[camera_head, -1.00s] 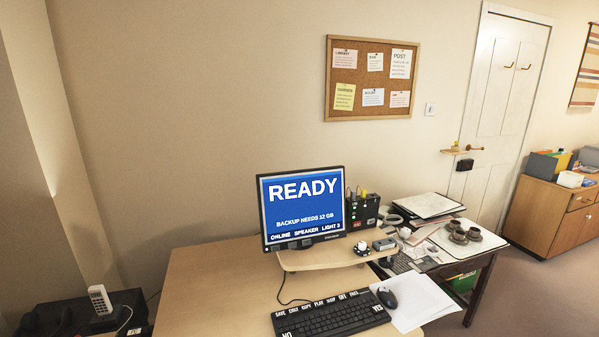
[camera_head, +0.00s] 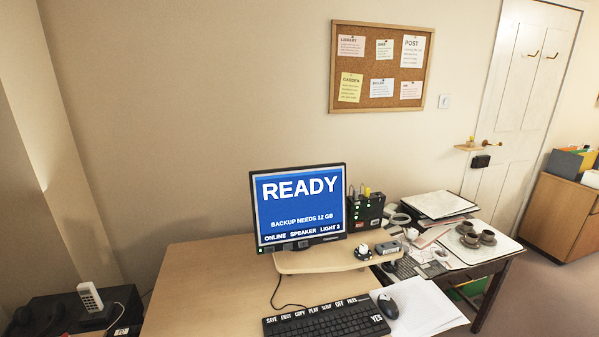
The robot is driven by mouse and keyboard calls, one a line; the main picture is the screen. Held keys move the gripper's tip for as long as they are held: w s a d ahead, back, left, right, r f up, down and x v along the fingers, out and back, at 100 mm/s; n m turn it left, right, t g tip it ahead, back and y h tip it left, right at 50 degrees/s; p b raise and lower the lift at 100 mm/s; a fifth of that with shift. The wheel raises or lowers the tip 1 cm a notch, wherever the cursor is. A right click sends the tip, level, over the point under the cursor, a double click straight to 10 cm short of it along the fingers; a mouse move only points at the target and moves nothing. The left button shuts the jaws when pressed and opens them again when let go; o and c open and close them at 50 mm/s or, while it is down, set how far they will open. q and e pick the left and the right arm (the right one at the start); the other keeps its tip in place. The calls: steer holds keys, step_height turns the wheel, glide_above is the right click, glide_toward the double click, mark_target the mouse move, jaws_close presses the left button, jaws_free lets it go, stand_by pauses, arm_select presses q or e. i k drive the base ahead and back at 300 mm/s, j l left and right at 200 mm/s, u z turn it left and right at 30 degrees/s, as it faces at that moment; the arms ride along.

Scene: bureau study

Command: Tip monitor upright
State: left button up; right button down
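The monitor (camera_head: 300,207) stands on a pale wooden riser (camera_head: 335,259) at the back of the desk. Its blue screen reads "READY" and "BACKUP NEEDS 12 GB", with "ONLINE SPEAKER LIGHT 3" below. It looks upright, with a slight slant in the picture. Neither of my grippers shows in the head view.
A keyboard (camera_head: 327,320), a mouse (camera_head: 389,305) and white paper (camera_head: 428,308) lie on the desk (camera_head: 200,295) in front. A black box with green lights (camera_head: 366,211) stands right of the monitor. Cups (camera_head: 470,238) sit on the right table. The desk's left part is clear.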

mark_target(294, 205)
steer(key=i+l+u, duration=0.25)
steer(key=l+u, duration=0.2)
steer(key=l, duration=0.25)
steer(key=l+u, duration=0.25)
steer(key=l, duration=0.15)
steer(key=i, duration=0.05)
